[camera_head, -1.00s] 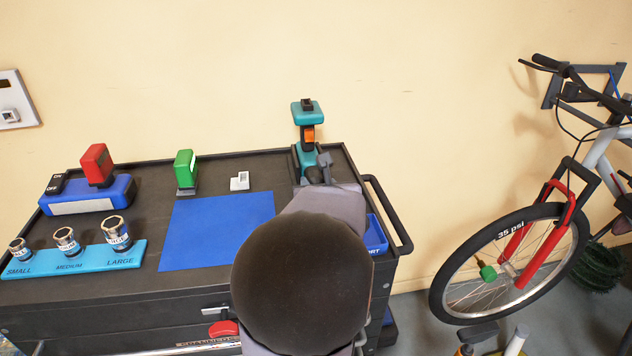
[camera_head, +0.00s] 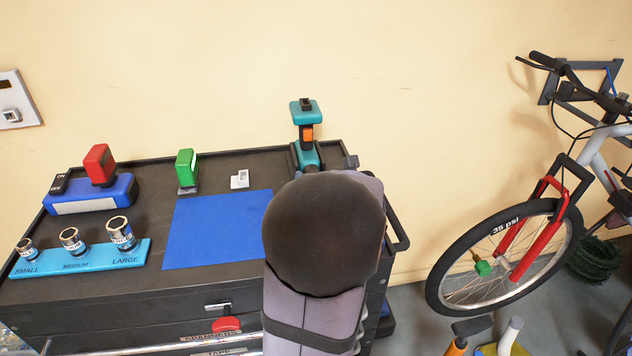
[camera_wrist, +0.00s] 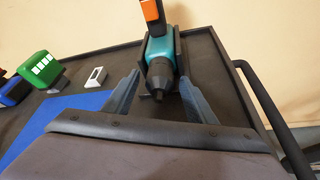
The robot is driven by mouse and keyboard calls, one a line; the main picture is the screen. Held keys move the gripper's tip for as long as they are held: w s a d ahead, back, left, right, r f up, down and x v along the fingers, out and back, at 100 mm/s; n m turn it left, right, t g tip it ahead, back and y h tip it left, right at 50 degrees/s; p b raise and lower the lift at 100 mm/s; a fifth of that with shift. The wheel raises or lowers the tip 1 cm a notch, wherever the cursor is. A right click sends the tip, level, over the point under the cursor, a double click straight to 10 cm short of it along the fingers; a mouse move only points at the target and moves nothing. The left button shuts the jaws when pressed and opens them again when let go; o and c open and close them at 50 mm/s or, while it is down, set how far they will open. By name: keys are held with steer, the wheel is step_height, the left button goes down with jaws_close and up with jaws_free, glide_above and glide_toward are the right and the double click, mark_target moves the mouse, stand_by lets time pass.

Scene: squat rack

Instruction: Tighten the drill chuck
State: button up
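The teal and black drill (camera_head: 306,152) stands at the back right of the dark cart top, its orange trigger (camera_head: 307,133) facing me. Its lower front is hidden by my arm in the head view. In the wrist view the drill (camera_wrist: 160,47) points its black chuck (camera_wrist: 159,75) toward me. My gripper (camera_wrist: 159,82) is open, one grey-blue finger on each side of the chuck. A gap shows between each finger and the chuck. In the head view my arm hides most of the gripper.
A blue mat (camera_head: 217,230) lies left of my arm. Behind it are a green battery (camera_head: 187,168) and a small white block (camera_head: 240,179). A red battery on a blue charger (camera_head: 92,197) and a socket tray (camera_head: 80,258) are at left. A raised rim (camera_wrist: 237,85) borders the cart.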

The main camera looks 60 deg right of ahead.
stand_by(0.3)
